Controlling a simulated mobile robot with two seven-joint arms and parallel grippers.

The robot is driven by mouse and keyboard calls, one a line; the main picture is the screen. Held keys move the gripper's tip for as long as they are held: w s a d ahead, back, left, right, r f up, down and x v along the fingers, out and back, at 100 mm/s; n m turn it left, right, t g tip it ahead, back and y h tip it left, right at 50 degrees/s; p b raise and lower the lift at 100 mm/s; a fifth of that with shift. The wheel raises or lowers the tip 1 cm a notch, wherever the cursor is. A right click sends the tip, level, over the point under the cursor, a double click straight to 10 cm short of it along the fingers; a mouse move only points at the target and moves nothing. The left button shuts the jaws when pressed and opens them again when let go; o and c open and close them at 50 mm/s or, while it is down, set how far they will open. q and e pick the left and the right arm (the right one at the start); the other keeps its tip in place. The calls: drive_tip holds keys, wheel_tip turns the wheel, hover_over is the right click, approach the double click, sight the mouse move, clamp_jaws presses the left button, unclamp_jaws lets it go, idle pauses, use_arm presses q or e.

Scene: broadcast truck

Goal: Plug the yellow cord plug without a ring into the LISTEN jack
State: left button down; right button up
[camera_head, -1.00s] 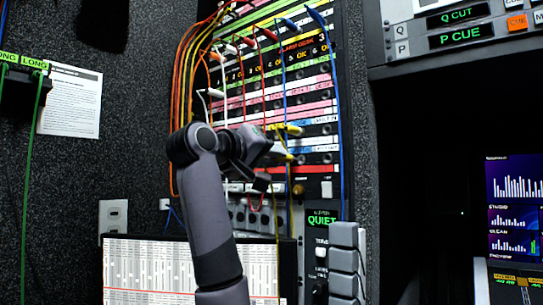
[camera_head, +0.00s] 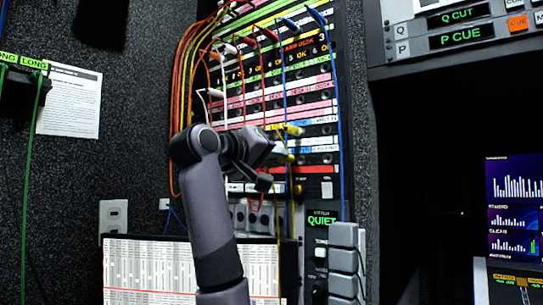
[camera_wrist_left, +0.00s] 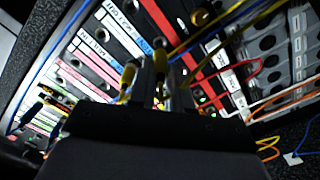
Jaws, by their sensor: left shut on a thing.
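My left gripper (camera_head: 279,155) is at the lower rows of the jack panel (camera_head: 317,158). It is shut on a yellow plug (camera_wrist_left: 160,63), which shows between the fingers in the left wrist view. Most of this plug is hidden by the fingers, and whether it has a ring cannot be told. Another yellow plug (camera_head: 293,130) sits in the panel just above the gripper; it also shows beside the fingers in the left wrist view (camera_wrist_left: 128,74). The LISTEN label is too small to read, so I cannot tell which jack it marks. My right gripper is not in view.
Red, orange, white and blue cords hang across the panel; a blue cord (camera_head: 338,120) runs down its right side. Grey switches (camera_head: 344,262) and a lit QUIET sign (camera_head: 322,219) are below. A fader board (camera_head: 150,275) lies under my arm.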

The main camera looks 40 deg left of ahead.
use_arm(q)
drive_tip(key=shift+w+a+p, duration=0.2)
drive_tip(key=shift+w+p, duration=0.75)
drive_tip(key=shift+w, duration=0.8)
drive_tip(key=c, duration=1)
unclamp_jaws()
drive_tip(key=s, duration=0.7)
drive_tip(key=shift+d+b, duration=0.35)
drive_tip(key=shift+b, duration=0.05)
